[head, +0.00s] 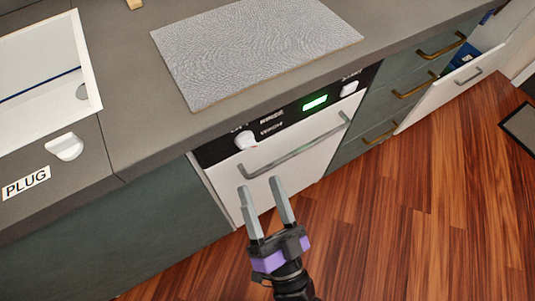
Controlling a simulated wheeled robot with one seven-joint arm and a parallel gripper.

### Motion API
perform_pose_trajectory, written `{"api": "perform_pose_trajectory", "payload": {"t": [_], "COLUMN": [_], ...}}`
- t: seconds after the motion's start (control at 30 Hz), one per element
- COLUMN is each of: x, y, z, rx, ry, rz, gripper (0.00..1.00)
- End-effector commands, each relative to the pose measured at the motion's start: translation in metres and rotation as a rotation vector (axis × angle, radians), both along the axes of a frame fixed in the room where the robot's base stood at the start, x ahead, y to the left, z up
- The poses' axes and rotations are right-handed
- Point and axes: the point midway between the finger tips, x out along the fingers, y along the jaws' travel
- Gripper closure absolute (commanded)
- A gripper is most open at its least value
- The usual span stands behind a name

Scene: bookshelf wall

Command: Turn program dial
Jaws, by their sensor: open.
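The program dial (246,140) is a white knob at the left end of the dishwasher's black control panel (217,150). Labels are printed around it, among them RINSE. A lit green display (315,102) sits mid-panel, and a second white knob (349,89) under a START label is at the right. The dishwasher's white door (310,155) has a grey bar handle. My gripper (261,183) is open and empty, with its two fingers apart. In the picture it is below the dial, in front of the door's lower part. Whether it touches the door cannot be told.
A grey textured mat (255,45) lies on the counter above. A white sink (45,70) and a white plug knob (64,147) are at the left. Drawers with brass handles (413,88) stand at the right, with a drawer (455,85) pulled open beyond.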

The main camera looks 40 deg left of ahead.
Motion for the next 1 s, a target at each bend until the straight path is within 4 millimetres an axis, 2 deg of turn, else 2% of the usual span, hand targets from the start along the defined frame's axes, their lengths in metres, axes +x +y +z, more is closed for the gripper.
{"api": "perform_pose_trajectory", "payload": {"t": [0.17,0.6,0.97,1.0], "x": [0.007,0.038,0.042,0.042], "y": [0.009,0.055,0.060,0.060], "z": [0.005,0.024,0.026,0.026], "rx": [0.013,0.012,0.010,0.010], "ry": [0.015,0.014,0.015,0.015], "rz": [0.005,0.004,0.003,0.003], "gripper": [0.42,0.42,0.42,0.46]}}
